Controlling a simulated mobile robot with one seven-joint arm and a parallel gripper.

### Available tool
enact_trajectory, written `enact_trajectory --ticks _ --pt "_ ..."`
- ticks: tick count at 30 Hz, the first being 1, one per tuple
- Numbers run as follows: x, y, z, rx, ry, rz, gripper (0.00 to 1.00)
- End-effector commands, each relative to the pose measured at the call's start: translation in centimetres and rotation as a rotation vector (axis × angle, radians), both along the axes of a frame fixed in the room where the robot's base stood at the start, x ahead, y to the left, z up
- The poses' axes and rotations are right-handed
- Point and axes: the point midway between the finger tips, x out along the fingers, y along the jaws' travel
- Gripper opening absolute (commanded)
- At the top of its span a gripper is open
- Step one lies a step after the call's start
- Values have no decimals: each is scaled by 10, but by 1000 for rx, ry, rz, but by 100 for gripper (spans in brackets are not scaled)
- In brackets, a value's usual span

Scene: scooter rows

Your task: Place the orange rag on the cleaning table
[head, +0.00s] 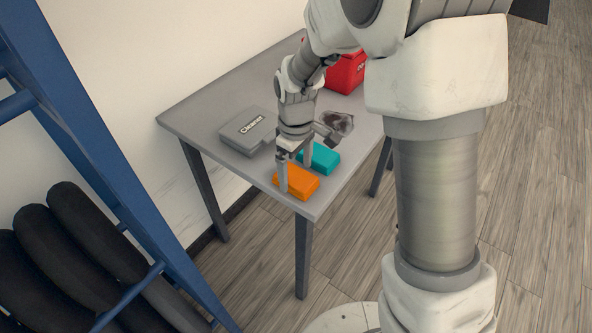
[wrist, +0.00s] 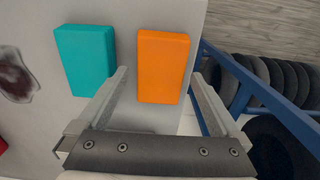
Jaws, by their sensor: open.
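The orange rag (head: 299,181) is a folded block lying flat on the grey cleaning table (head: 196,113), close to its front corner. It also shows in the wrist view (wrist: 163,66), ahead of and between my fingers. My gripper (head: 295,180) is open and empty, pointing down just over the rag in the head view. In the wrist view, my gripper's fingers (wrist: 160,85) are spread to either side of the rag's near end. I cannot tell whether they touch it.
A teal rag (head: 323,158) lies beside the orange one. A grey case (head: 248,131), a dark stained patch (head: 338,122) and a red box (head: 346,73) are further back on the table. A blue rack (head: 97,130) with black tyres (head: 83,237) stands at left.

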Motion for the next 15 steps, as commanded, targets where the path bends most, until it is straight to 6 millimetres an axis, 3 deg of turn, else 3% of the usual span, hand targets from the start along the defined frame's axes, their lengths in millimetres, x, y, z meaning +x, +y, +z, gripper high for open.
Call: enact_trajectory --ticks 9,15 --pt "1 0 70 1 -5 0 100" --pt "1 0 102 0 -3 0 100"
